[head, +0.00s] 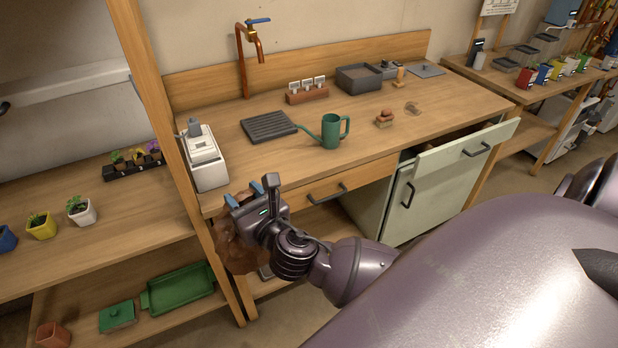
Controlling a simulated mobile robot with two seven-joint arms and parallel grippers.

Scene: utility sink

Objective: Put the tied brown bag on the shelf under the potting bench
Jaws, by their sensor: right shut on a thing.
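The brown bag (230,246) hangs at the front left corner of the wooden potting bench (390,120), below the level of its top. My right gripper (232,200) is shut on the bag at its upper part; the gripper and wrist hide part of the bag, and its tie is not clear. The shelf under the bench (318,222) shows in part behind my arm, below the drawer front. I cannot tell whether the bag touches the bench post or shelf. My left gripper is not in view.
A wooden post (160,110) stands left of the bag. On the bench stand a green watering can (331,131), a label printer-like white device (206,160) and a black tray (269,126). A drawer (470,146) is pulled open above the green cabinet (405,200). Shelves with pots stand left.

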